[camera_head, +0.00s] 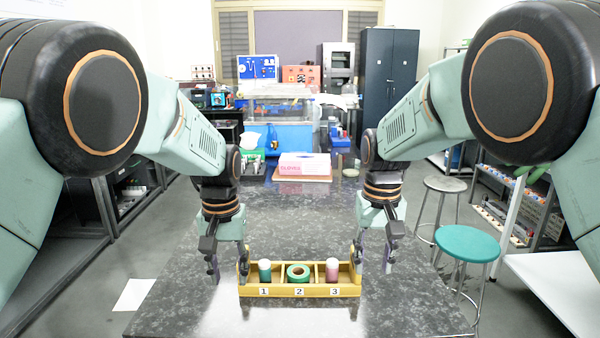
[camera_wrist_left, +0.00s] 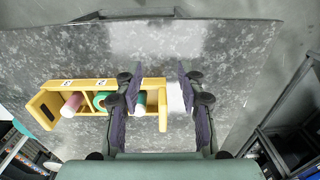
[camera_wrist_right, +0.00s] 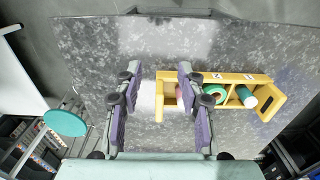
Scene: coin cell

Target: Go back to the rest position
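My left gripper (camera_head: 227,264) hangs over the table beside the left end of the yellow tray (camera_head: 300,291). My right gripper (camera_head: 374,262) hangs beside the tray's right end. In the right wrist view its fingers (camera_wrist_right: 158,98) are also apart and empty. The tray has compartments numbered 1, 2 and 3. A green, white-topped cylinder (camera_head: 264,271) stands in 1, a green ring (camera_head: 298,272) lies in 2, and a pink, white-topped cylinder (camera_head: 332,269) stands in 3.
The dark speckled table (camera_head: 300,215) is mostly clear around the tray. A pink and white box (camera_head: 304,163) sits at its far end. A teal stool (camera_head: 467,244) stands on the floor to the right of the table.

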